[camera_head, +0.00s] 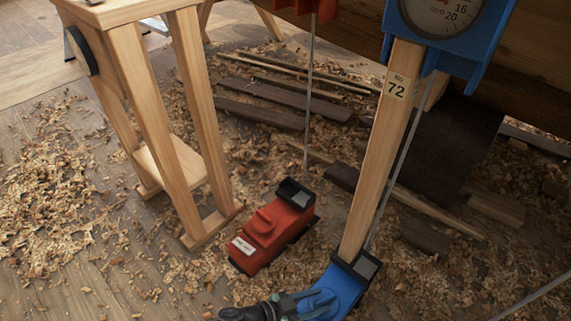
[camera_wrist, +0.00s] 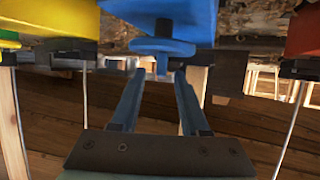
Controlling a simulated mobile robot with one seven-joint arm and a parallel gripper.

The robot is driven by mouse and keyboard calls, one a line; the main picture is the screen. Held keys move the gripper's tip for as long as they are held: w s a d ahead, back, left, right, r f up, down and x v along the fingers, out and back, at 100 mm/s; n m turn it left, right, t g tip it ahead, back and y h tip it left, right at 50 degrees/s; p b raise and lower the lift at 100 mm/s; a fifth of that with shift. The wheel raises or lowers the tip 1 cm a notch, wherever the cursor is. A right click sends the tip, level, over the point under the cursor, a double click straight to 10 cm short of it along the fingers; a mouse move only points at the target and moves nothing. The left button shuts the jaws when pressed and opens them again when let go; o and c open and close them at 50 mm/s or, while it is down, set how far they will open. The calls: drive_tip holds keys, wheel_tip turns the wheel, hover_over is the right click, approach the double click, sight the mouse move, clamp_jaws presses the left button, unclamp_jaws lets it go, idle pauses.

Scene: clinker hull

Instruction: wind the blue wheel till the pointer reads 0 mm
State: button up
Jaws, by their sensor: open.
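The blue jack's foot (camera_head: 340,287) stands on the floor at the bottom of the head view, under a wooden post (camera_head: 378,150) labelled 72. The blue wheel (camera_head: 322,298) is on this foot, partly hidden by my gripper. It also shows as a blue disc with a small hub in the wrist view (camera_wrist: 162,46). My gripper (camera_head: 308,303) is open in front of the wheel. In the wrist view its fingertips (camera_wrist: 160,74) are apart near the hub; contact cannot be told. The dial (camera_head: 445,12) on the post's top is cut off. Its numbers 16 and 20 show; the pointer's reading cannot be told.
A red jack foot (camera_head: 272,232) stands left of the blue one, with a thin rod rising from it. A yellow unit (camera_wrist: 45,18) shows in the wrist view. A wooden trestle (camera_head: 185,110) stands at left. Shavings and planks litter the floor.

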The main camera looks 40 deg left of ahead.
drive_tip(key=p+v, duration=0.4)
drive_tip(key=v, duration=0.6)
drive_tip(key=shift+o, duration=0.2)
